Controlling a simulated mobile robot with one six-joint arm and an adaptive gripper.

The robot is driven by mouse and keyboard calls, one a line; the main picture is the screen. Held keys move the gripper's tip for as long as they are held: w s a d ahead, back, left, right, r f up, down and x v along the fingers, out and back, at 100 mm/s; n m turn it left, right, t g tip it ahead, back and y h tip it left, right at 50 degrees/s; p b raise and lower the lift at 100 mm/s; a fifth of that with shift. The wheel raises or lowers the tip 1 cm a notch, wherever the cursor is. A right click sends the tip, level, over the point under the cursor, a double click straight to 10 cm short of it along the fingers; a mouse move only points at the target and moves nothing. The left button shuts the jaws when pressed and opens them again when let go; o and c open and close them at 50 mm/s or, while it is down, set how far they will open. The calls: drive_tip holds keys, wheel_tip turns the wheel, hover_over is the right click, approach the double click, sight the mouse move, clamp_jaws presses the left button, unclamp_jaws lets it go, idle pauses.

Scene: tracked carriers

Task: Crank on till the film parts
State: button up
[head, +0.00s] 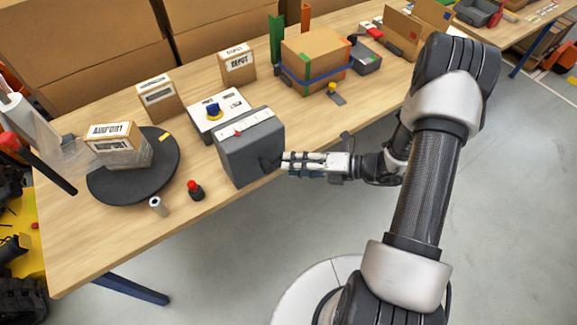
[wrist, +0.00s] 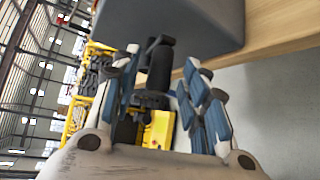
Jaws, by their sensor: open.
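A grey crank housing (head: 250,150) stands at the table's front edge. In the wrist view the housing (wrist: 175,22) fills the top, with a black crank handle (wrist: 160,66) below it. My gripper (head: 287,163) is open just right of the housing. In the wrist view its fingers (wrist: 165,88) are spread, with the handle between or just beyond their tips; contact cannot be told. Clear film (head: 72,148) stretches from a white roll (head: 28,122) to a carton labelled AIRPORT (head: 110,134) on a black turntable (head: 105,190). The film looks unbroken.
A red-topped black piece (head: 195,189) and a small white cylinder (head: 157,206) stand near the front edge. Behind the housing are a white panel with a blue knob (head: 214,110), labelled cartons (head: 237,64) and a strapped carton (head: 315,62). Open floor lies in front.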

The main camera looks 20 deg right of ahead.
drive_tip(key=shift+x, duration=1.15)
drive_tip(key=shift+c, duration=0.5)
clamp_jaws()
